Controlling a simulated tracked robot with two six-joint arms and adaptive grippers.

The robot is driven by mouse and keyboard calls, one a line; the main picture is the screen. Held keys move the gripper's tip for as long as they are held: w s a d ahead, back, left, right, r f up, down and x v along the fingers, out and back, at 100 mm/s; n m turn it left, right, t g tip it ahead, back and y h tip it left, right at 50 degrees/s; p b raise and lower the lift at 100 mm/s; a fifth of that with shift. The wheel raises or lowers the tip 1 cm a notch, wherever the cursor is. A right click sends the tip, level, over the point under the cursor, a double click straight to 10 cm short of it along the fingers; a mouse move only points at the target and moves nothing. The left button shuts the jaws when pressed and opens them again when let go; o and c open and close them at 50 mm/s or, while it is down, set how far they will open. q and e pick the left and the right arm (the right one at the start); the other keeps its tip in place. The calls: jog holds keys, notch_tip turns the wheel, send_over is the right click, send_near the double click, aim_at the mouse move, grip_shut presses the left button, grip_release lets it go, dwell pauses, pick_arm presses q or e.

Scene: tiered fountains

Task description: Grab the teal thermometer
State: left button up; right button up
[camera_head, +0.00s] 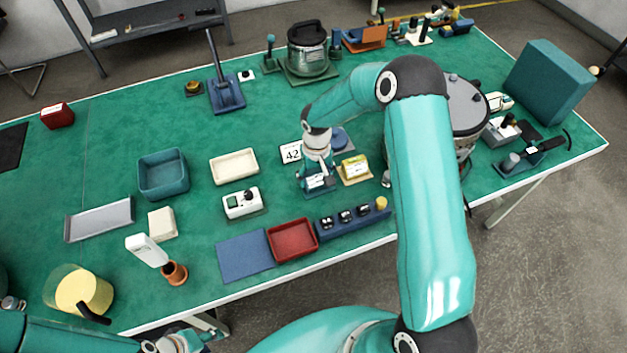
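A small teal device with a white face (316,183), which looks like the teal thermometer, is on the green table right below my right gripper. My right gripper (317,172) points down at it from above, and its fingers partly cover the device. Whether the fingers touch it or are closed on it is too small to tell. My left gripper (205,338) is low at the bottom edge of the view, in front of the table and far from the device; its finger opening is unclear.
A yellow-labelled block (355,168) stands close right of the device, and a number card (291,152) close behind left. A dark blue rack (352,220) and a red tray (292,240) lie in front. A white meter (242,203) is to the left.

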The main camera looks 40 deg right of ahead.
jog(key=c, duration=0.5)
jog(key=shift+c, duration=0.4)
jog(key=shift+r, duration=0.1)
